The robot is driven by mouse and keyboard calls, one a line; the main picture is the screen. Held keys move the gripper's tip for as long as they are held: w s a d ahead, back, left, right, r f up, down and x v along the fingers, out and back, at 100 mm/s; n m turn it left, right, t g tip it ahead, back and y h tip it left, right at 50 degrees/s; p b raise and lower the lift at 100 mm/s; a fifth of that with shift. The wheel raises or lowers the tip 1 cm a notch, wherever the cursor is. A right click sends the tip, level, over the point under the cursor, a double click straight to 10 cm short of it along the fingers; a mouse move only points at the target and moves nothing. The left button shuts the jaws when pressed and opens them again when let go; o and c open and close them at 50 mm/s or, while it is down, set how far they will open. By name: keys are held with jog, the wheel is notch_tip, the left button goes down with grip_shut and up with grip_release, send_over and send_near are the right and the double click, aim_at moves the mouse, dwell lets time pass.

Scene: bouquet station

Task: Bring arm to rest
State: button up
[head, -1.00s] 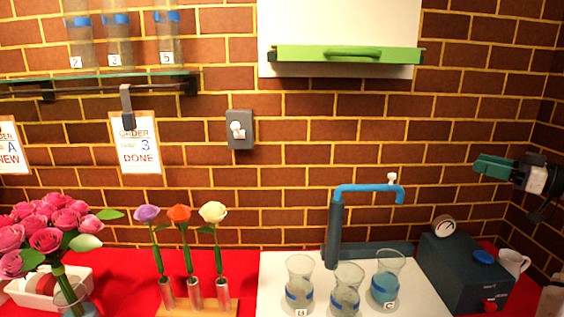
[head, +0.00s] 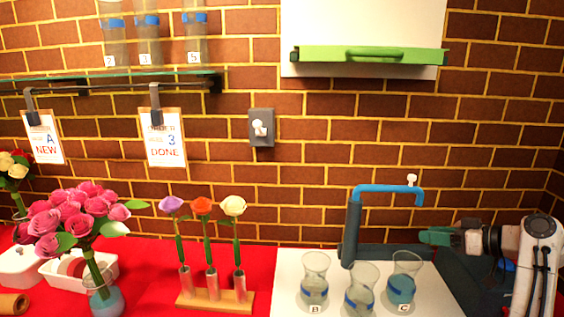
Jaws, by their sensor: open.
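My gripper (head: 434,237) has green fingers and is at the right side of the head view, pointing left. Its jaws are open, and nothing shows between them. It is to the right of the blue tap (head: 388,189) and above the glass vases on the white board. My arm bends in from the lower right, its white and black links in front of the dark box behind the counter.
Several glass vases (head: 315,287) stand on the white board (head: 288,268), close below my gripper. Three single flowers stand in a wooden holder (head: 243,299). A pink bouquet (head: 77,212) is at left. Order cards (head: 164,149) hang under the glass shelf (head: 110,77).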

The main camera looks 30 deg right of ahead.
jog(key=s+a+f+g, duration=0.1)
jog(key=a+f+g, duration=0.1)
jog(key=a+f, duration=0.4)
jog(key=s+a+f+g, duration=0.2)
jog(key=a+f, duration=0.5)
jog(key=a, duration=0.4)
jog(key=s+a+f+g+h, duration=0.1)
jog(key=s+a+f+g, duration=0.1)
jog(key=a+f, duration=0.4)
jog(key=shift+a+f+g, duration=0.2)
jog(key=shift+a+g, duration=0.2)
jog(key=shift+a, duration=1.4)
jog(key=s+a+f+g+h, duration=0.2)
jog(key=s+a, duration=0.6)
jog(key=s, duration=0.2)
jog(key=s+d+f+g, duration=0.1)
jog(key=s+f+g, duration=0.2)
jog(key=s+f, duration=0.3)
jog(key=s, duration=0.5)
jog(key=shift+d+f+g+h+b, duration=0.15)
jog(key=shift+f+g+h+b, duration=0.15)
jog(key=shift+f+g+b, duration=0.1)
jog(key=shift+d, duration=0.1)
